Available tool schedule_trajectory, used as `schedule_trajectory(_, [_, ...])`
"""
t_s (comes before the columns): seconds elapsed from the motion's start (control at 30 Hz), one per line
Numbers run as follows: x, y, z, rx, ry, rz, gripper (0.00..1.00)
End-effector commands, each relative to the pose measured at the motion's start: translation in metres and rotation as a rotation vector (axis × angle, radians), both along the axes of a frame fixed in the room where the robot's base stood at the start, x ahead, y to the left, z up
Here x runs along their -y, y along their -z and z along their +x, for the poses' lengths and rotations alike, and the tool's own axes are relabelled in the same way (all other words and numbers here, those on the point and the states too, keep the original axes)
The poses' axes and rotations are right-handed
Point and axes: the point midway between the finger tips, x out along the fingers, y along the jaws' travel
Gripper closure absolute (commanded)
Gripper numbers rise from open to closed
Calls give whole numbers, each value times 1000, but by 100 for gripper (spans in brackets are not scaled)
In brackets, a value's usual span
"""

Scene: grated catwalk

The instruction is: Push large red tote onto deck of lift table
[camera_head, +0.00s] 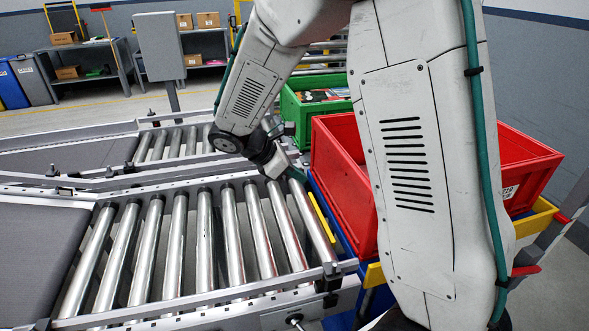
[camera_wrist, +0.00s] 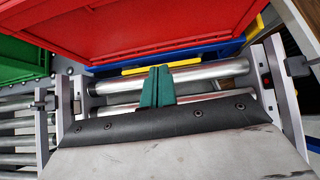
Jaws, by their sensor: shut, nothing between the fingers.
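The large red tote (camera_head: 340,165) stands beyond the end of the roller conveyor, over the blue and yellow lift table (camera_head: 376,274). My arm hides its middle in the head view. In the wrist view the tote (camera_wrist: 150,30) fills the top, with the lift table's yellow and blue edge (camera_wrist: 190,62) just below it. My gripper (camera_head: 297,174) has its teal fingers shut and empty, above the last rollers. In the wrist view my gripper (camera_wrist: 157,73) points at the tote's near side; whether it touches is unclear. The tote's far underside is hidden.
The roller conveyor (camera_head: 205,240) is bare, with metal side rails. A green tote (camera_head: 295,118) with items stands behind the red tote. A grey post box (camera_head: 160,45) and shelves (camera_head: 80,62) stand farther back. A wall is at right.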

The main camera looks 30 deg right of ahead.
Motion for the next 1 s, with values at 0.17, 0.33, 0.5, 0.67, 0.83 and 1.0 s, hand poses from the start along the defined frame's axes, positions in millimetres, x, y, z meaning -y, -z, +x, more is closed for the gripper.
schedule_trajectory(0.17, [28,29,-7,-4,4,-1,100])
schedule_trajectory(0.33, [54,38,-13,2,6,1,100])
schedule_trajectory(0.5, [71,38,-16,2,3,2,100])
schedule_trajectory(0.67, [77,38,-18,1,2,1,100])
schedule_trajectory(0.83, [76,38,-17,2,1,1,100])
schedule_trajectory(1.0, [76,38,-17,2,-1,1,100])
